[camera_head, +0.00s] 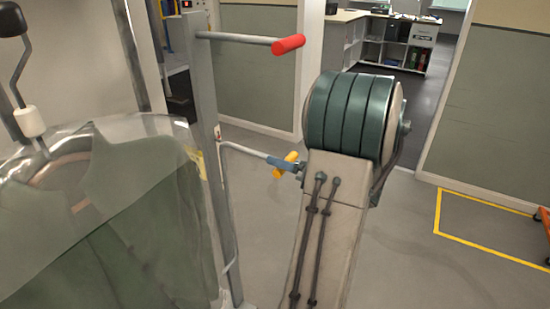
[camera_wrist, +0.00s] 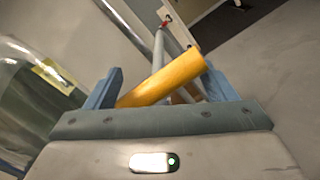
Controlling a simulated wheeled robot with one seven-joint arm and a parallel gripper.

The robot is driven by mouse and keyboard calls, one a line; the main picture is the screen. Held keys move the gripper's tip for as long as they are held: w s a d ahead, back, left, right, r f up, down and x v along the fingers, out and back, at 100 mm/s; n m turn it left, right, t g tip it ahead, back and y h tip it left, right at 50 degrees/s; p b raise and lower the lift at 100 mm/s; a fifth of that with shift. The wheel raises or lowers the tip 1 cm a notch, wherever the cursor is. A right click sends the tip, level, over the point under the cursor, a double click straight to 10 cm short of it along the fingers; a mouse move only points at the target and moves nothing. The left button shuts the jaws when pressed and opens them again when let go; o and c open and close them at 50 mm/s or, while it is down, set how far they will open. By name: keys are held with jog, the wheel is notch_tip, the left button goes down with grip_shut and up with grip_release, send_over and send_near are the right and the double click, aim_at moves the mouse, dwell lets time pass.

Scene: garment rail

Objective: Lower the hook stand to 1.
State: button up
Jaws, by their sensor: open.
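The grey metal post (camera_head: 212,170), which I take to be the hook stand, stands left of centre, with a red-tipped bar (camera_head: 250,39) near its top. A lower lever on the post ends in a yellow handle (camera_head: 285,165). My gripper (camera_head: 278,163) is at this handle, with its blue jaws open. In the wrist view the yellow handle (camera_wrist: 165,80) lies slanted between the spread jaws of my gripper (camera_wrist: 160,85). I cannot tell whether a jaw touches it. No readable number or scale shows.
A green garment in a clear cover (camera_head: 130,220) hangs close on the left, below a hook with a white sleeve (camera_head: 29,121). Open floor (camera_head: 420,240) lies to the right, with yellow floor lines (camera_head: 480,250). Shelves (camera_head: 395,45) stand far back.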

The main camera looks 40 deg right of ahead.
jog(key=shift+x, duration=1.55)
jog(key=c, duration=1.2)
